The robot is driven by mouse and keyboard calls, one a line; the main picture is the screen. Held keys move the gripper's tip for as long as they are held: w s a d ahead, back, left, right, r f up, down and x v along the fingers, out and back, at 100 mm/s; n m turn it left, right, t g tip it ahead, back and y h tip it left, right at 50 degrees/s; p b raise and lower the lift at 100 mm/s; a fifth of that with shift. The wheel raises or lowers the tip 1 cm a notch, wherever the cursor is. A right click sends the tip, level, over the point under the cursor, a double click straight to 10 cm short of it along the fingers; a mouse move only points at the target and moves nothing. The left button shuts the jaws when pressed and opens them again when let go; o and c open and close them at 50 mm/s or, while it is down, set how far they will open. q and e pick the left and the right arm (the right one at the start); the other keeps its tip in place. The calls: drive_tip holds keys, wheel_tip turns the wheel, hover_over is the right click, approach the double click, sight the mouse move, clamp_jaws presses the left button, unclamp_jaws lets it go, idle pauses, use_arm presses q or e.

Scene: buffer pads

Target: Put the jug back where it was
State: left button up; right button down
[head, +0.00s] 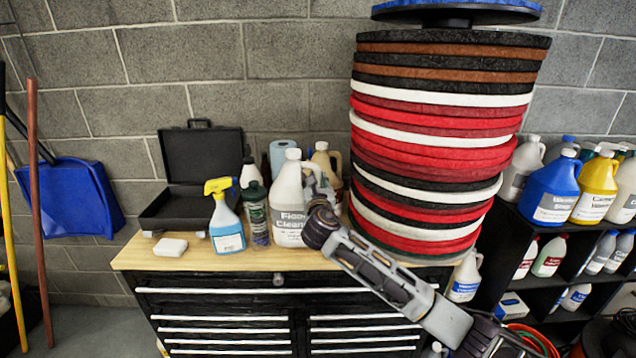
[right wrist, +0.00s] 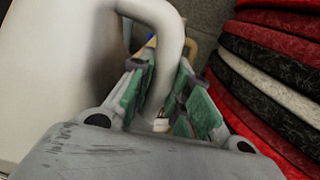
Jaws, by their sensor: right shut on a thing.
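The white jug (head: 289,205) with a grey cleaner label stands upright at the front of the wooden bench top, or just above it; I cannot tell if its base touches. My right gripper (head: 318,218) reaches in from the lower right to the jug's right side. In the right wrist view, the green-padded fingers of my right gripper (right wrist: 165,95) are shut on the jug's handle, with the white jug (right wrist: 60,70) body filling the left. My left gripper is not in view.
A green bottle (head: 257,214) and a blue spray bottle (head: 227,230) stand close left of the jug. Other bottles (head: 325,162) stand behind. A tall stack of round pads (head: 430,150) rises close on the right. A white block (head: 170,247) and open black case (head: 200,158) are left.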

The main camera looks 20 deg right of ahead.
drive_tip(key=shift+r, duration=0.25)
drive_tip(key=shift+f, duration=2.15)
drive_tip(key=c, duration=1.7)
unclamp_jaws()
drive_tip(key=shift+f, duration=0.25)
drive_tip(key=o, duration=0.4)
drive_tip(key=shift+s, duration=0.1)
drive_tip(key=shift+r, duration=0.1)
drive_tip(key=shift+b+v, duration=0.6)
drive_tip(key=shift+v, duration=5.4)
drive_tip(key=shift+r, duration=0.1)
